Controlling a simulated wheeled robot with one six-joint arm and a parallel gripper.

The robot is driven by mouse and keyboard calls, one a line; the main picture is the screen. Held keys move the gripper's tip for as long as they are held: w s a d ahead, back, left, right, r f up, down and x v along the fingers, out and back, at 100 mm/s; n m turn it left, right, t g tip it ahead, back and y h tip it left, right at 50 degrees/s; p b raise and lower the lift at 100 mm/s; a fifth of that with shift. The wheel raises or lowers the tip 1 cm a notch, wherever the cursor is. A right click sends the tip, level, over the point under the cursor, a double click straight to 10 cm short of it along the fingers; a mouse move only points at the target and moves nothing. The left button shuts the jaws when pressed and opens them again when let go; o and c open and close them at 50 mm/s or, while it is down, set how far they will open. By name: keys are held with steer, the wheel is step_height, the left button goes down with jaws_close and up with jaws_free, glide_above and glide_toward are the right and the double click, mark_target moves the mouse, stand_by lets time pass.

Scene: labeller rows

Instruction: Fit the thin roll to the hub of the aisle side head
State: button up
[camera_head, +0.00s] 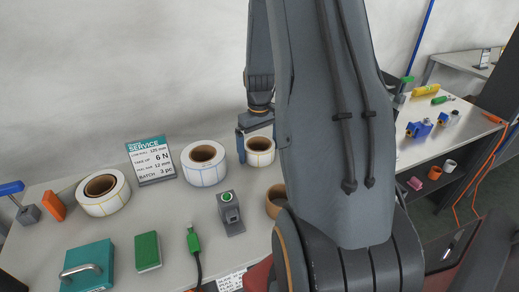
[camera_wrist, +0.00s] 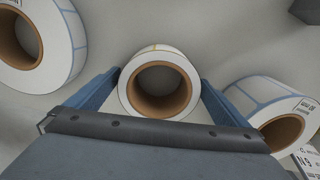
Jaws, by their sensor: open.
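A small white label roll (camera_head: 262,152) with a brown core and yellow label edges stands on the grey table beside my arm. In the wrist view this roll (camera_wrist: 178,67) lies between the two blue fingers of my gripper (camera_wrist: 160,80), which is open around it; contact cannot be told. A blue-edged roll (camera_head: 205,178) is to its left in the head view and shows at the right of the wrist view (camera_wrist: 240,92). Another blue-edged roll (camera_wrist: 67,40) is at the wrist view's upper left. I cannot identify the aisle side head or its hub; my arm hides much of the table.
A yellow-edged roll (camera_head: 112,203) is at the left. A service card (camera_head: 150,165) stands behind. A grey unit with a green button (camera_head: 230,213), a brown ring (camera_head: 275,203), a green box (camera_head: 148,251) and a teal handled block (camera_head: 88,268) are in front. A further table holds coloured parts.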

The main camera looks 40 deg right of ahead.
steer(key=shift+f, duration=0.3)
steer(key=c, duration=1.1)
